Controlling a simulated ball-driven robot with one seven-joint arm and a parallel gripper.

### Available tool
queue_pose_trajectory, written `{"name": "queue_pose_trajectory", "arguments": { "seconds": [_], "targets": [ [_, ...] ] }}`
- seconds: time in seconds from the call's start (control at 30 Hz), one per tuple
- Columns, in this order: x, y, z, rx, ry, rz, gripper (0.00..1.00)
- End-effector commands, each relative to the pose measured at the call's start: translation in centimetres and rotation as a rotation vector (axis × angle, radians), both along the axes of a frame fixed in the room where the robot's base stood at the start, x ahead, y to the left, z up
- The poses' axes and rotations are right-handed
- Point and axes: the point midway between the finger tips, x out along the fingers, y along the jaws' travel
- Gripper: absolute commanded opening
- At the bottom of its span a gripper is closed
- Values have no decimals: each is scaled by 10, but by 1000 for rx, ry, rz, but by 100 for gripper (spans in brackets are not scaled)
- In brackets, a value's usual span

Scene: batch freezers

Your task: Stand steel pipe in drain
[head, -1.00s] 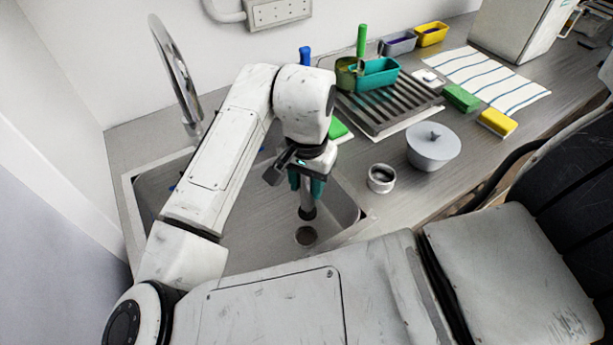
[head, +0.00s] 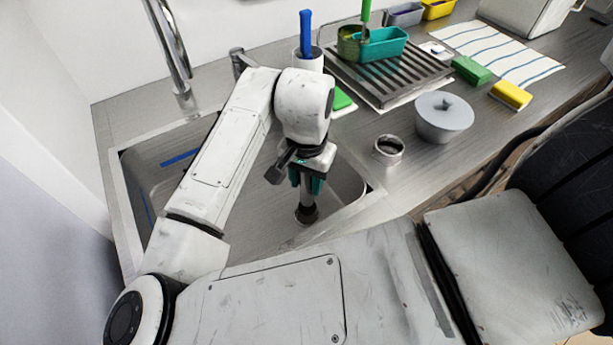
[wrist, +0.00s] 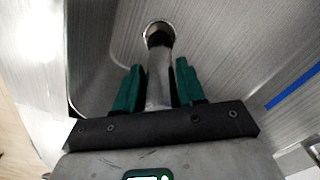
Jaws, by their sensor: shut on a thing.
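My gripper (head: 307,184) has green fingers and is shut on the steel pipe (head: 306,199), over the sink. The pipe hangs about upright with its dark end down. In the wrist view the pipe (wrist: 159,85) runs between the two fingers, and its dark end overlaps the round drain (wrist: 149,26) in the sink floor. Part of the drain's bright rim shows beyond the pipe. In the head view the pipe's end covers the place of the drain. I cannot tell whether the end is inside the drain or just above it.
The sink (head: 255,225) has walls around my gripper and a tall faucet (head: 172,45) at its back left. A metal ring cup (head: 388,150) and a grey lidded pot (head: 444,116) stand on the counter to the right. A blue strip (wrist: 293,87) lies in the sink.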

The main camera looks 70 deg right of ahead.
Motion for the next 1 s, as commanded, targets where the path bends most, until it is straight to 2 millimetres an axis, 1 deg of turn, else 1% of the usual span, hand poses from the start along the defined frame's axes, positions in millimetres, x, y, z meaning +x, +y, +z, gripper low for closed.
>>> {"name": "queue_pose_trajectory", "arguments": {
  "seconds": [0.03, 0.1, 0.27, 1.0],
  "targets": [
    [0, 0, -10, 0, 0, 0, 15],
    [0, 0, -17, 0, 0, 0, 15],
    [0, 0, -25, 0, 0, 0, 15],
    [0, 1, -24, 0, 0, 1, 15]
  ]
}}
